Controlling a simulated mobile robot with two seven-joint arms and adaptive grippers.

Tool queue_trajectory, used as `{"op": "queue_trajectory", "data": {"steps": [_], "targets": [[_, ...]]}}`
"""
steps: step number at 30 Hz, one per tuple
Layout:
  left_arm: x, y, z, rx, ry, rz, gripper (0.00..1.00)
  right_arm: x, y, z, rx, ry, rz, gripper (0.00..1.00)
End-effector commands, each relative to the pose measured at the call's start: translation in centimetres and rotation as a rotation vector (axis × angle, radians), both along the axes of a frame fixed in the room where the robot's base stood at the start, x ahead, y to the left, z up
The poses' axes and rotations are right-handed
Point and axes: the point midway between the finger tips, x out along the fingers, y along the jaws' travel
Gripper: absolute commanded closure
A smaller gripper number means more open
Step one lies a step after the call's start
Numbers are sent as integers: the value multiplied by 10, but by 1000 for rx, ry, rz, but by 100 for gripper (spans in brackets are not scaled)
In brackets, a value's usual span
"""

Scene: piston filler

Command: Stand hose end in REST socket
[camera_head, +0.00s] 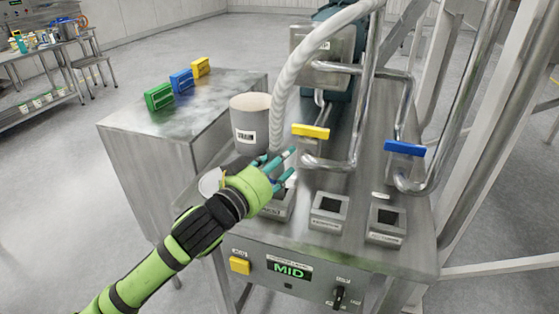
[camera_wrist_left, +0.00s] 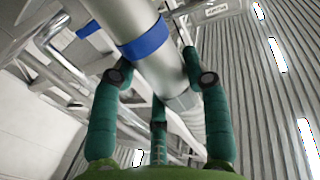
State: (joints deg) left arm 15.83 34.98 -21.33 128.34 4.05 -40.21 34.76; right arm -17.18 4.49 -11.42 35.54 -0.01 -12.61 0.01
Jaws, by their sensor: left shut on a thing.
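The pale ribbed hose (camera_head: 291,75) arches down from the top of the machine to my left gripper (camera_head: 278,170). In the left wrist view, the green fingers of my left gripper (camera_wrist_left: 160,80) are closed around the hose end, a metal tube (camera_wrist_left: 172,70) with a blue band. Its tip is hidden in the head view. My left gripper is over a square socket (camera_head: 278,208) that it partly covers. Two more square sockets, a middle one (camera_head: 329,224) and a right one (camera_head: 386,237), stand empty; their labels are too small to read. My right gripper is not in view.
A grey DRAIN cup (camera_head: 250,112) stands left of the hose. A yellow valve handle (camera_head: 311,131) and a blue one (camera_head: 405,149) are on steel pipes. The front panel display (camera_head: 289,271) reads MID. A side table (camera_head: 140,125) holds green, blue and yellow blocks.

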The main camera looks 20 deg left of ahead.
Motion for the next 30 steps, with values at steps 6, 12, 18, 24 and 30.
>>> {"op": "queue_trajectory", "data": {"steps": [6, 12, 18, 24, 30], "targets": [[0, 0, -11, 0, -4, 0, 99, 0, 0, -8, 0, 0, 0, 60], [0, 0, -11, 0, -5, 0, 99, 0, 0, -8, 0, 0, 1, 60], [0, 0, -11, 0, -4, 0, 26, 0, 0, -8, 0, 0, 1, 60], [0, 0, -12, -1, -2, 0, 26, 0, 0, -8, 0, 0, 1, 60], [0, 0, -8, 0, 1, 0, 26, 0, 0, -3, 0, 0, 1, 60]]}}
